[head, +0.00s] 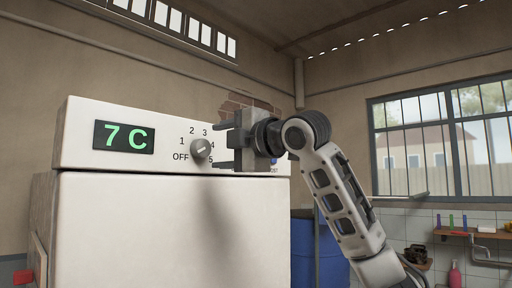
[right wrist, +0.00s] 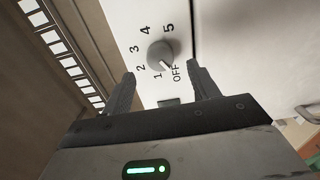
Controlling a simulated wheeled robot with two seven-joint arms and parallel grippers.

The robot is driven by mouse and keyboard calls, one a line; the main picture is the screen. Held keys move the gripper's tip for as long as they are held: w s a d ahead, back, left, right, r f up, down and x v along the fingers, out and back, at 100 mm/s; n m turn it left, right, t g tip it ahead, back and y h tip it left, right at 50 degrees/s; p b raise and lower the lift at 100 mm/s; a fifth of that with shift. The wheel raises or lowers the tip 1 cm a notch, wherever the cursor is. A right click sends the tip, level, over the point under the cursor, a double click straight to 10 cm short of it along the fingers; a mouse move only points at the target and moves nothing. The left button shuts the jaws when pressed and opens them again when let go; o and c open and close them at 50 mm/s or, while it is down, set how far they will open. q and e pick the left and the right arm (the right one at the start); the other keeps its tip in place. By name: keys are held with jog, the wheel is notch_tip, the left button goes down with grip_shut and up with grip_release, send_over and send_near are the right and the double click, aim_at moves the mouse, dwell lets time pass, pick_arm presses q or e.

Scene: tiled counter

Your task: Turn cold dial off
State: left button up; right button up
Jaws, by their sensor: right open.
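The cold dial (head: 201,149) is a round grey knob on the white front panel, with marks OFF and 1 to 5 around it. In the right wrist view the dial (right wrist: 160,55) has a pale pointer slanting toward the OFF mark; its exact setting is hard to tell. The display (head: 124,137) left of it reads 7 C in green. My right gripper (head: 222,153) is open just right of the dial, fingers pointing at it. In the right wrist view the open fingertips (right wrist: 161,75) show with the dial beyond them, apparently not gripped. My left gripper is out of view.
The white fridge-like appliance (head: 160,235) fills the left and centre. A blue barrel (head: 303,255) stands right of it. A barred window (head: 440,145) and a small shelf (head: 470,234) with bottles are at the right. The space in front of the panel looks clear.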

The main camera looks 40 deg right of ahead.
pick_arm(q)
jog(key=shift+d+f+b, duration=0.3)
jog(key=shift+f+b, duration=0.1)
jog(key=shift+b, duration=0.6)
pick_arm(e)
jog(key=s, duration=1.1)
jog(key=shift+s+d, duration=0.15)
jog(key=shift+d, duration=0.3)
